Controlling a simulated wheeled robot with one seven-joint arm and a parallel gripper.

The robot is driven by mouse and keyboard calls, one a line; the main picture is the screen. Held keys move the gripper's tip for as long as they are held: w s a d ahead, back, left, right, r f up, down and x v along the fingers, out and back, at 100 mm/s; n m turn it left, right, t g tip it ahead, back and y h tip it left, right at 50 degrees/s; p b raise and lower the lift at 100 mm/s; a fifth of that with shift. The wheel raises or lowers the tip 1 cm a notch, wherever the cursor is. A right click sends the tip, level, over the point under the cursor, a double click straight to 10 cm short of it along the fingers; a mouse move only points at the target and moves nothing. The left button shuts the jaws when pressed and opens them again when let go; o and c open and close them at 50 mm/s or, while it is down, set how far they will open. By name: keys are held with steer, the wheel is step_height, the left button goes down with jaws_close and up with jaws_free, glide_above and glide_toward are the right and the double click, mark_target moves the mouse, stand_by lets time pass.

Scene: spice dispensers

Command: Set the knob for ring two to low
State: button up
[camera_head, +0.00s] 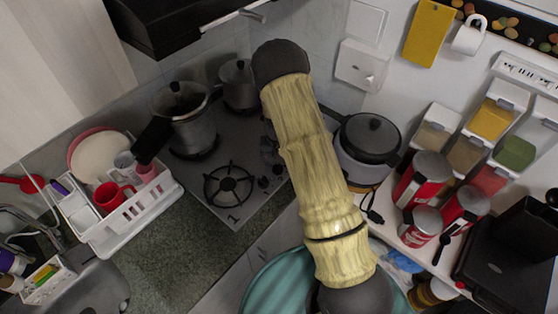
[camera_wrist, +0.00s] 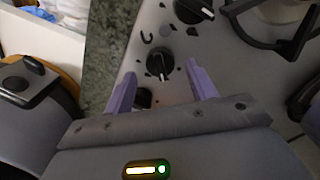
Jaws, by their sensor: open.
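The stove knobs are small, round and black. In the wrist view one knob (camera_wrist: 160,63) lies between and just beyond my fingertips, with a pale mark on its face. A second knob (camera_wrist: 193,10) is at the top, and a third (camera_wrist: 143,98) is partly behind my left finger. My gripper (camera_wrist: 161,70) is open and empty, its two purple fingers either side of the middle knob; contact cannot be told. Which knob belongs to ring two is not readable. In the head view the cooktop (camera_head: 232,140) shows knobs (camera_head: 264,182) beside my arm; my gripper is hidden.
A bare burner (camera_head: 229,185) sits near the cooktop's corner marked 1. A moka pot (camera_head: 187,115) and a smaller pot (camera_head: 238,85) stand behind it. A dish rack (camera_head: 125,225) is on the left, a lidded pot (camera_head: 368,138) on the right. The wrist view shows a grate (camera_wrist: 285,35).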

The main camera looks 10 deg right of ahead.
steer(key=shift+a+f, duration=0.15)
steer(key=shift+f, duration=0.5)
steer(key=c, duration=1)
steer(key=shift+d, duration=0.25)
steer(key=shift+a, duration=0.15)
